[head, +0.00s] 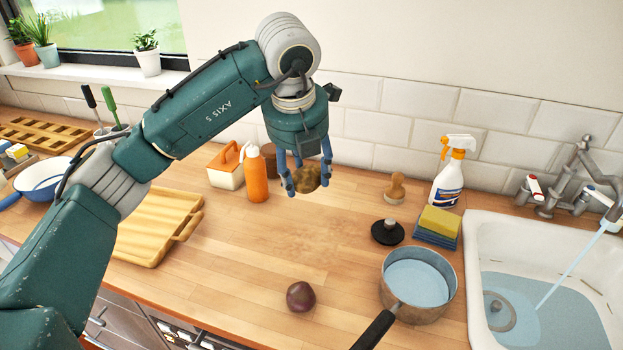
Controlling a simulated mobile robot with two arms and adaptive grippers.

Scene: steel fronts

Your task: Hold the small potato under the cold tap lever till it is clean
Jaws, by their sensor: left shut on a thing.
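My left gripper (306,178) is shut on a small brown potato (307,179), with blue fingers around it. It holds the potato above the wooden worktop, left of the sink (478,262). The potato has darker patches, but I cannot tell how dirty it is. The tap (550,197) stands at the sink's back edge. It has a red-marked lever (534,186) on the left and a blue-marked cold lever (598,196) on the right. A stream of water (572,268) runs into the sink, where water stands. My right gripper is not in view.
A saucepan of water (421,312) and a dark round vegetable (300,296) stand in front. A black lid-like disc (387,231), a wooden brush (396,188), sponges (437,226) and a spray bottle (449,172) lie between gripper and sink. An orange bottle (256,178) stands close left.

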